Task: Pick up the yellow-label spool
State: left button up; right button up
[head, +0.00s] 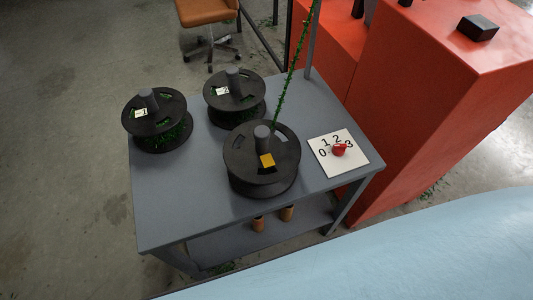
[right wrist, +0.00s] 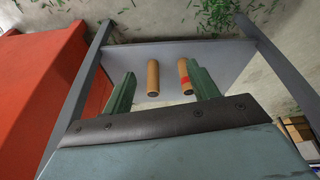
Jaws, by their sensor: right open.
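The yellow-label spool (head: 285,157) is a black reel with a grey knob and a square yellow label, near the middle of the grey table (head: 175,215) in the head view. A green strand rises from beside it. My right gripper (right wrist: 160,72) shows only in the right wrist view, open, with its two green fingers apart. From that view two orange-brown cylinders (right wrist: 153,78) on the lower shelf appear between and beyond the fingers. The spool does not show in the right wrist view. My left gripper is not in view.
Two white-label spools, one at the left (head: 172,102) and one at the back (head: 250,82), share the tabletop. A white numbered card (head: 323,159) with a red knob (head: 339,150) lies right of the yellow-label spool. A large red block (head: 420,100) stands right; an orange chair (head: 207,12) stands behind.

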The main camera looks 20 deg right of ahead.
aim_at(258, 139)
jog(key=w+a+r+t+y, duration=0.1)
jog(key=w+a+r+t, duration=0.15)
jog(key=w+r, duration=0.65)
jog(key=w+a+r+t+y+p, duration=0.1)
jog(key=w+a+r+t, duration=0.2)
jog(key=r, duration=1.2)
jog(key=w+a+r+t+y, duration=0.1)
jog(key=w+r+t, duration=0.5)
jog(key=r, duration=0.7)
jog(key=shift+g, duration=0.75)
jog(key=x, duration=1.3)
jog(key=shift+w+d+f+b, duration=0.1)
jog(key=shift+w+f+b, duration=0.2)
jog(key=shift+w+b, duration=0.1)
jog(key=shift+s, duration=0.1)
jog(key=shift+r, duration=0.1)
grip_shut()
